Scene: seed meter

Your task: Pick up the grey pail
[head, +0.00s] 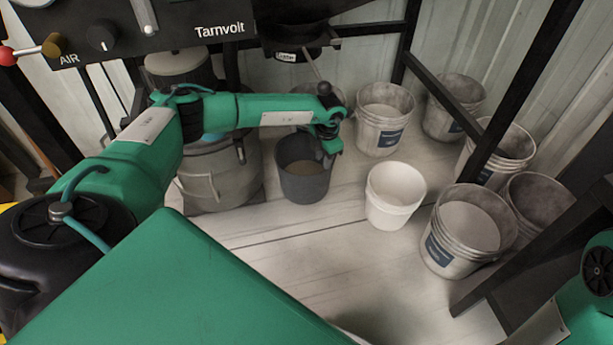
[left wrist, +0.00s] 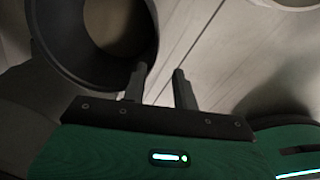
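The grey pail (head: 303,187) is the dark one, upright on the floor beside a large grey tank, with brownish contents inside. My left gripper (head: 329,152) is at the right side of its rim. In the left wrist view the pail (left wrist: 62,68) fills the upper left. The left gripper's fingers (left wrist: 158,86) are apart with bare floor between them. One finger overlaps the pail's rim in the picture; I cannot tell whether it touches. My right gripper is out of view.
A smaller white pail (head: 396,190) stands right of the grey pail. Several white buckets with blue labels, one of them here (head: 468,230), stand behind and to the right. A dark frame post (head: 520,90) crosses the right side. The floor in front is clear.

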